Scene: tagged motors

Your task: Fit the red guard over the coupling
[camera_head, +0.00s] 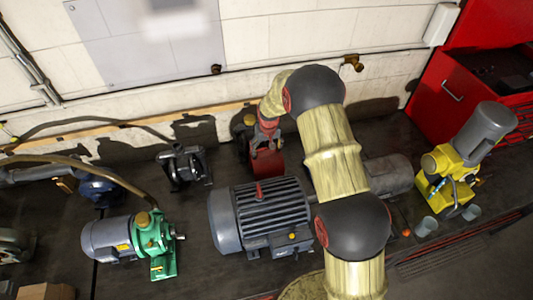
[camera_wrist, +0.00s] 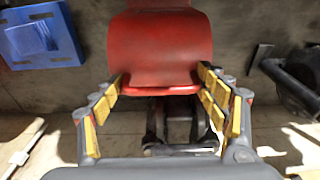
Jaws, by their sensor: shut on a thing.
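The red guard (camera_head: 267,163) is behind the large grey motor in the head view. It shows as a curved red plate (camera_wrist: 160,50) at the top middle of the wrist view. My gripper (camera_wrist: 160,80) is shut on the guard, with its yellow-padded fingers at the guard's left and right edges. I cannot make out the coupling; the guard, my gripper and my arm may hide it. Dark metal parts (camera_wrist: 180,128) show below the guard in the wrist view. I cannot tell whether the guard touches anything beneath it.
A large grey motor (camera_head: 262,215) stands in front of the guard. A green pump (camera_head: 155,238) is at the left and a dark machine (camera_head: 184,165) stands left of the guard. A yellow pump (camera_head: 450,175) and red cabinet (camera_head: 445,92) are at the right. The wall is close behind.

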